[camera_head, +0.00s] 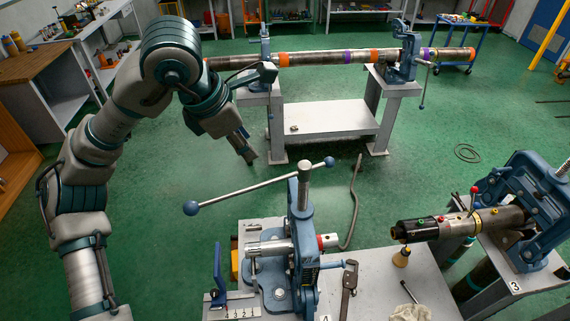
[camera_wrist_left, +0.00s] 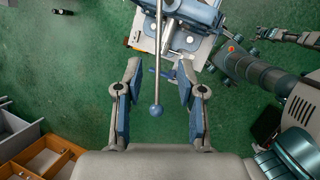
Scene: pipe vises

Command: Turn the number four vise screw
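The central blue vise (camera_head: 304,235) stands on the grey front table, with a 4 on the table edge below it. Its upright screw carries a long steel handle (camera_head: 255,185) with blue ball ends, one out to the left and one at the right. My left gripper (camera_head: 249,156) hangs fingers down beyond the handle in the head view. In the left wrist view the left gripper (camera_wrist_left: 160,82) is open and empty. The handle (camera_wrist_left: 158,80) and its ball (camera_wrist_left: 155,111) show between its fingers; I cannot tell the height gap. My right gripper is not clearly visible.
Vise three (camera_head: 540,215) holds a black-ended pipe (camera_head: 440,226) at right. A long banded pipe (camera_head: 330,57) crosses two rear vises. A bent bar (camera_head: 353,205) stands right of vise four. Green floor lies open left.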

